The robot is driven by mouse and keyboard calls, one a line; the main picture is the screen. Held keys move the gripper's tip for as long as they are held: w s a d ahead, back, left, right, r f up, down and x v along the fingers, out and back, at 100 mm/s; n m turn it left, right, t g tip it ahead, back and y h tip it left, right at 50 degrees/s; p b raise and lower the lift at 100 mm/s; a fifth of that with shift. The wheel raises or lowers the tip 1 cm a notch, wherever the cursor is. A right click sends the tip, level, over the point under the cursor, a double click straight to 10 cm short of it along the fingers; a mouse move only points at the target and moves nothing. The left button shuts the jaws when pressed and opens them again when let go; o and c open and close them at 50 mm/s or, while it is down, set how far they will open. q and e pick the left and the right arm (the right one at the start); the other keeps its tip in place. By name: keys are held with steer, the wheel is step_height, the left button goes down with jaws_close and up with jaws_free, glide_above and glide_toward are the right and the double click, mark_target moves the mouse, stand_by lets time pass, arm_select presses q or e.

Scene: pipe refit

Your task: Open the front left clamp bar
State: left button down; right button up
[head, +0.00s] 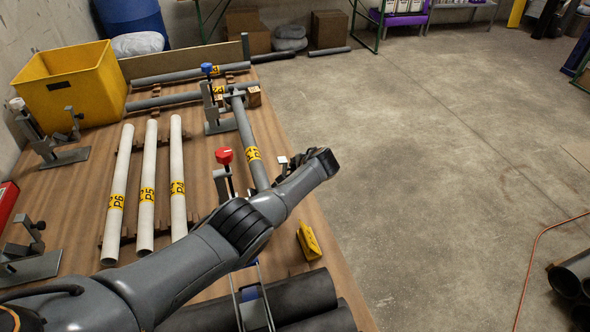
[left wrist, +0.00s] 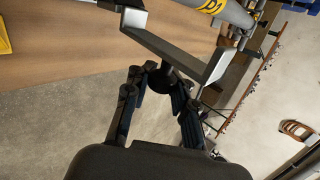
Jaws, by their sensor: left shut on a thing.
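My left gripper (left wrist: 163,82) is shut on the dark round knob of a grey clamp bar (left wrist: 177,56) in the left wrist view. The bar is angled and lies close to a grey pipe with a yellow label (left wrist: 213,6). In the head view my left arm reaches over the bench's right edge, and its gripper (head: 290,170) is mostly hidden behind my wrist. The labelled pipe (head: 243,128) lies lengthwise there, beside a clamp with a red knob (head: 224,156). A clamp with a blue knob (head: 207,70) stands farther back. My right gripper is not in view.
Several white pipes (head: 147,180) lie on racks on the wooden bench (head: 85,188). A yellow bin (head: 72,85) stands at the back left. A yellow block (head: 308,241) and black pipes (head: 290,298) are near my arm.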

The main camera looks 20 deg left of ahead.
arm_select(q)
steer(key=shift+s+d+f, duration=0.1)
steer(key=shift+d+f, duration=0.05)
steer(key=shift+d, duration=0.15)
steer(key=c, duration=1.3)
jaws_free()
steer(key=shift+o, duration=1)
steer(key=v, duration=1.2)
steer(key=shift+s+d, duration=0.1)
